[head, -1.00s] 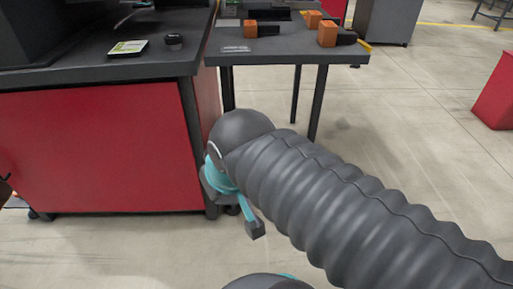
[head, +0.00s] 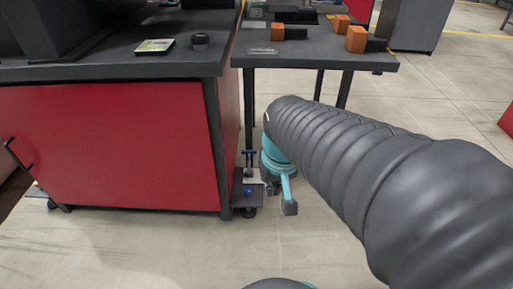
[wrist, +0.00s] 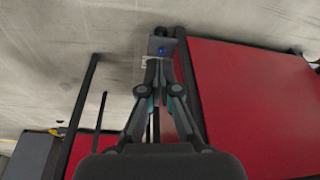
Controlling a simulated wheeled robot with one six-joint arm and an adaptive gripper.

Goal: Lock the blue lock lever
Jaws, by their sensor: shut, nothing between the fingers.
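Low at the right corner of the red cabinet, a dark bracket (head: 238,196) carries a small blue part (head: 247,190). A blue-topped upright handle (head: 249,152) stands just behind it. I cannot tell for sure which of these is the lock lever. In the wrist view a blue spot (wrist: 161,50) shows on a grey plate just beyond the fingertips. My gripper (wrist: 155,63) is shut and empty, pointing at this plate. Whether the fingertips touch it is unclear. In the head view my arm hides most of the gripper.
The red cabinet (head: 115,150) with a dark top fills the left. A grey table (head: 315,60) with several orange-and-black parts stands behind. Its legs rise close to the bracket. The floor (head: 420,125) to the right is clear.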

